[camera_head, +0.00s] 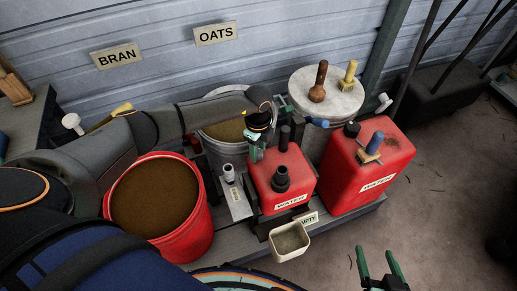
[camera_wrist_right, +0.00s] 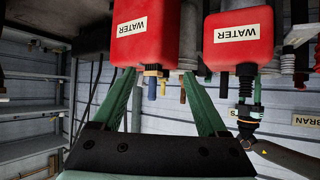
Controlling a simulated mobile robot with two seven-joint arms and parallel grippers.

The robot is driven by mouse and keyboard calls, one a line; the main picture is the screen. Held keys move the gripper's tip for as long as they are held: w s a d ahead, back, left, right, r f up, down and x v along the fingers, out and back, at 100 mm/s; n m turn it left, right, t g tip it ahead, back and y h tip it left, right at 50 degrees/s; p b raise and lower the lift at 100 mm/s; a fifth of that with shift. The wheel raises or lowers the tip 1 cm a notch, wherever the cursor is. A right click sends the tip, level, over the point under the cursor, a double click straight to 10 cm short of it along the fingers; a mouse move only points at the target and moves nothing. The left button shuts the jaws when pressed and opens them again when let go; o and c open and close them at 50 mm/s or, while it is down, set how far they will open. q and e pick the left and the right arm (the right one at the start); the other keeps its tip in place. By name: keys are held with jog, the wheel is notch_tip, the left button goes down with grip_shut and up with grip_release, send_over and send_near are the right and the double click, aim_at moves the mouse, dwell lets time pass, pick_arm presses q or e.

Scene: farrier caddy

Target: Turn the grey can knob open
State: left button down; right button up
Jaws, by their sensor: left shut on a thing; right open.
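Two red water cans stand on the bench: a nearer one (camera_head: 265,180) and a right one (camera_head: 345,180). The nearer can has a black spout (camera_head: 281,182) on top. My left gripper (camera_head: 254,153) is shut at the back left corner of its top, on what looks like the can knob, which its fingers mostly hide. In the right wrist view, where things appear upside down, my left gripper (camera_wrist_right: 247,98) shows at the nearer can (camera_wrist_right: 238,42). My right gripper (camera_head: 375,251) is open and empty, low at the right; its spread fingers (camera_wrist_right: 158,77) also show in its wrist view.
A red bucket of brown feed (camera_head: 205,225) stands at the left, and a metal bucket (camera_head: 235,155) behind the arm. A round-topped drum (camera_head: 335,97) carries brushes. A cream tray (camera_head: 289,243) is at the bench's front. The floor (camera_head: 440,190) at the right is fairly clear.

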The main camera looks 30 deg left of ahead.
pick_arm(q)
jog(key=shift+n+p, duration=0.45)
jog(key=shift+n, duration=0.15)
jog(key=shift+r+n+p, duration=0.1)
jog(key=shift+n+p, duration=0.2)
jog(key=n+p, duration=0.2)
jog(key=n, duration=0.1)
jog(key=shift+r+p, duration=0.15)
jog(key=shift+p, duration=0.2)
jog(key=shift+n+p, duration=0.4)
jog(key=shift+n, duration=0.4)
jog(key=shift+f+n, duration=0.3)
jog(key=shift+f, duration=0.05)
pick_arm(e)
jog(key=s, duration=0.1)
jog(key=s+g, duration=0.1)
jog(key=s+a+g, duration=0.1)
jog(key=shift+f, duration=0.25)
pick_arm(q)
jog(key=c, duration=0.6)
grip_release()
